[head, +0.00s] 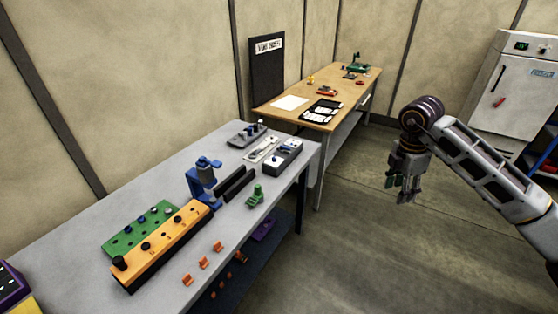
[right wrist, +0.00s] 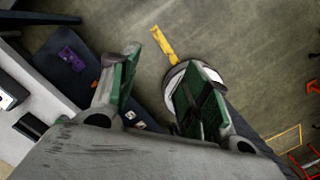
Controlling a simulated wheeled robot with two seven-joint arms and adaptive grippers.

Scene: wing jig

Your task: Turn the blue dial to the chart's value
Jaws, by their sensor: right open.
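I cannot make out for certain which part is the blue dial. A grey box with small blue parts on top (head: 284,155) stands at the far right end of the grey bench, and a blue upright device (head: 203,180) stands near its middle. A dark board with a white lettered label (head: 266,72) stands against the wall; its text is too small to read, and I cannot tell whether it is the chart. My right gripper (head: 403,188) hangs open and empty over the floor, right of both tables. Its green-padded fingers are spread in the right wrist view (right wrist: 160,88). My left gripper is out of view.
The grey bench (head: 150,185) also holds an orange block (head: 165,245), a green board (head: 140,228), a small green part (head: 256,196) and orange clips. A wooden table (head: 275,112) stands behind. A white cabinet (head: 512,85) is at right. The floor between is clear.

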